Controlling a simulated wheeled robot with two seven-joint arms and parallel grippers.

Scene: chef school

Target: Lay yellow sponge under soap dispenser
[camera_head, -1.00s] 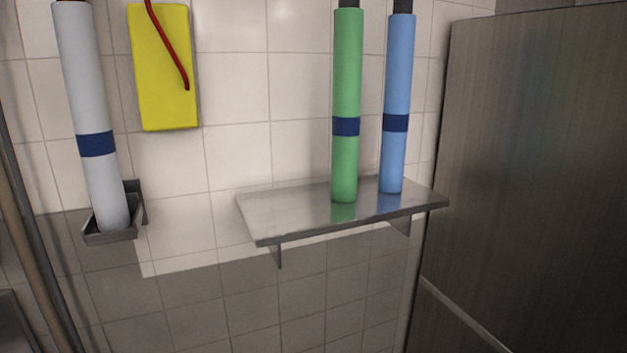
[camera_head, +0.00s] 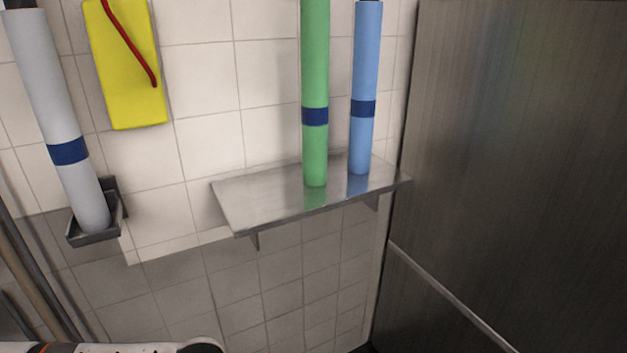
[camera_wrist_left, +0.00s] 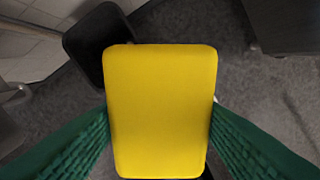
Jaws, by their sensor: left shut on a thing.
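The yellow sponge (camera_wrist_left: 160,115) fills the middle of the left wrist view, its broad flat face toward the camera. My left gripper (camera_wrist_left: 160,107) is shut on it, with a green ridged finger against each long side. The sponge is held above a grey floor, and its far side is hidden. I cannot make out a soap dispenser for certain in either view. My right gripper is not in view.
The head view shows a metal wall shelf (camera_head: 260,207) bearing green (camera_head: 315,100) and blue (camera_head: 364,90) cylinders. Left are a grey-white cylinder (camera_head: 62,120) in a small holder and a yellow wall panel (camera_head: 125,70). A metal panel (camera_head: 510,150) closes the right. A dark rounded object (camera_wrist_left: 88,45) lies beyond the sponge.

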